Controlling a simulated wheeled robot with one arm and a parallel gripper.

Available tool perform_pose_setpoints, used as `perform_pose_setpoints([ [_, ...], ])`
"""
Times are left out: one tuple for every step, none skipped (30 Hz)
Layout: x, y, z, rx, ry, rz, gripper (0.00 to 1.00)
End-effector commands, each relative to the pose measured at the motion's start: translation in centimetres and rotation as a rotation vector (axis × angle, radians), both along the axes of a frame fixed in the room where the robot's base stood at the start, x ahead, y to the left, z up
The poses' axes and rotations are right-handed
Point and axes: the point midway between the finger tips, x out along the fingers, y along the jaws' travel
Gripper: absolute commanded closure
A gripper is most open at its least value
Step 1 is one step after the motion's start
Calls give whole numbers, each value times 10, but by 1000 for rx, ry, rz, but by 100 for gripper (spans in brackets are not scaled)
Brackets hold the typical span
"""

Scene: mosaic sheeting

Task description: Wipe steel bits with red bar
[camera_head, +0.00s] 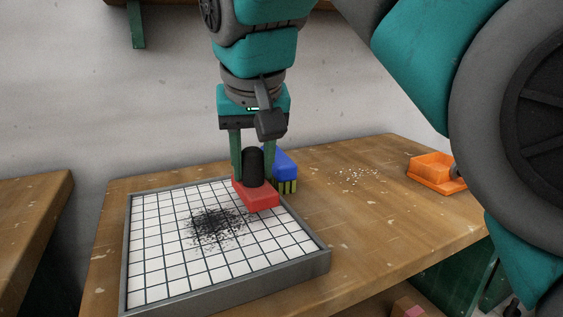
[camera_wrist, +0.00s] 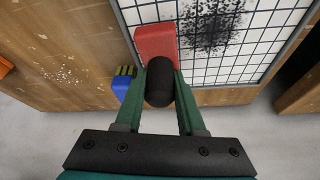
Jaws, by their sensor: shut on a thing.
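My gripper (camera_head: 252,165) is shut on the black grip of the red bar (camera_head: 256,196). The red bar is held at the right edge of the tiled mosaic sheet (camera_head: 160,270), and I cannot tell whether it touches the tiles. The steel bits (camera_head: 215,225) are a dark scattered patch around the middle of the sheet, just left of the bar. In the wrist view the red bar (camera_wrist: 156,41) is ahead of the fingers, with the steel bits (camera_wrist: 212,27) to its right.
A blue brush (camera_head: 283,163) with yellow-and-black bristles stands just behind the bar. Pale crumbs (camera_head: 357,177) lie on the wooden table (camera_head: 380,220). An orange dustpan (camera_head: 432,168) is at the table's right. The sheet has a raised grey rim (camera_head: 250,288).

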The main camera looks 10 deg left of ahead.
Motion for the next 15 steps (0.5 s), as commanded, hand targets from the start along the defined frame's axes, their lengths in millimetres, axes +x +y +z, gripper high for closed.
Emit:
perform_pose_setpoints([
  [0,0,-1,0,-1,0,100],
  [0,0,-1,0,-1,0,100],
  [0,0,-2,0,-1,0,100],
  [0,0,-3,0,-1,0,100],
  [0,0,-3,0,-1,0,100],
  [0,0,-4,0,-1,0,100],
  [0,0,-5,0,-1,0,100],
  [0,0,-5,0,-1,0,100],
  [0,0,-6,0,-1,0,100],
  [0,0,-6,0,-1,0,100],
  [0,0,-7,0,-1,0,100],
  [0,0,-8,0,-1,0,100],
  [0,0,-8,1,-2,0,100],
  [0,0,-9,0,-1,0,100],
  [0,0,-9,1,-2,0,100],
])
